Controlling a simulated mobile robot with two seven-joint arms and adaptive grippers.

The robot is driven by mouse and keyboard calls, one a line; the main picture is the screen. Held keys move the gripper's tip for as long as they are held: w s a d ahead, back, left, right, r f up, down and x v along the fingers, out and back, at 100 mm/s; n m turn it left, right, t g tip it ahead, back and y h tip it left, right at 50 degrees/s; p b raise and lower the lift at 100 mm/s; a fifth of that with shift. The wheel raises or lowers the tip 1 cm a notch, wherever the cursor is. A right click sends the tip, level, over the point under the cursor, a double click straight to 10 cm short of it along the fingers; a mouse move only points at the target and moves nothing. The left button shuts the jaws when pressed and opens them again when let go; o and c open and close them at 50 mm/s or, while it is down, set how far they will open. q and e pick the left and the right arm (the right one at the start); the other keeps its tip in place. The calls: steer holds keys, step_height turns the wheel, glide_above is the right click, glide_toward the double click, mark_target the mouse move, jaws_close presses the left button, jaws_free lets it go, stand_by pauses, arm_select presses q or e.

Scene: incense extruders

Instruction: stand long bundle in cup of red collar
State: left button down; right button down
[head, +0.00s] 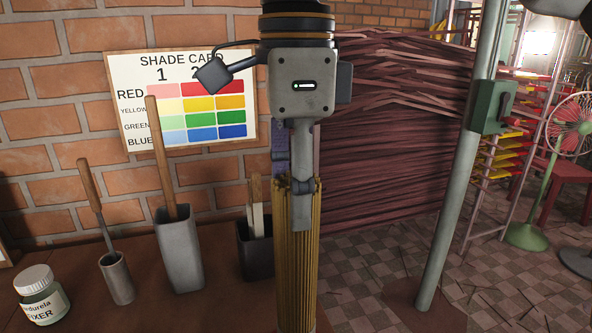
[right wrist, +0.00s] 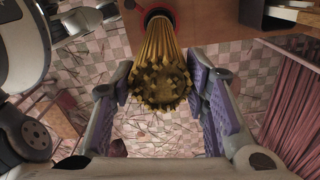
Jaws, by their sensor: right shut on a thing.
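The long bundle (head: 297,265) of thin yellow-brown sticks stands roughly upright in the middle of the head view. My right gripper (head: 302,190) is shut on its upper part from above. In the right wrist view the bundle's near end (right wrist: 162,88) shows between the purple-padded fingers. A dark cup with a red collar (right wrist: 171,14) shows beyond the bundle's far end, which overlaps it in the picture. I cannot tell whether the end is inside the cup or above it. The head view does not show this cup. My left gripper is not in view.
Left of the bundle stand a grey square holder (head: 180,255), a small metal cup (head: 117,278) with a wooden-handled tool, a dark holder (head: 255,252) and a fixer jar (head: 41,297). A shade card (head: 180,100) is behind. A pole (head: 455,190) stands at right.

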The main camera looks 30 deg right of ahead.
steer(key=c, duration=0.8)
jaws_free()
steer(key=shift+c, duration=0.2)
step_height(320, 180, up, 12)
